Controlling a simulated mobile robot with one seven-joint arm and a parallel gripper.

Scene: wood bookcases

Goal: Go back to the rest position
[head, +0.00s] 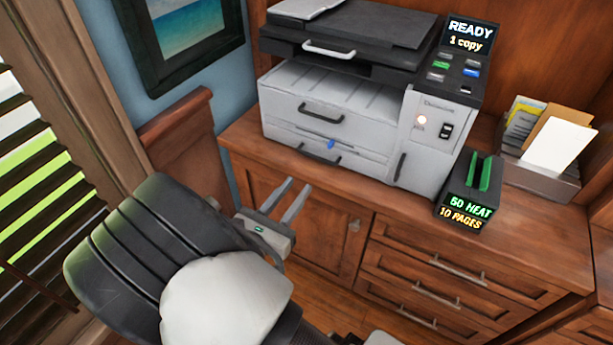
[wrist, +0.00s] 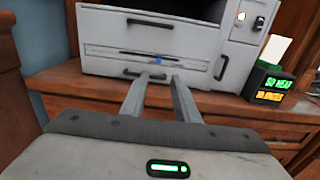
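My gripper (head: 289,203) is in front of the wood cabinet, left of and below the copier, in the head view. Its two fingers are apart with nothing between them. In the wrist view my gripper (wrist: 160,85) points toward the front of the copier, the fingers spread and empty. The fingertips look clear of the copier and the cabinet.
The grey copier (head: 330,105) stands on the wood cabinet (head: 390,215), its display reading READY, 1 copy. A small black device (head: 469,192) showing 50 HEAT, 10 PAGES and a paper holder (head: 545,172) stand to its right. Window blinds (head: 40,190) are at the left.

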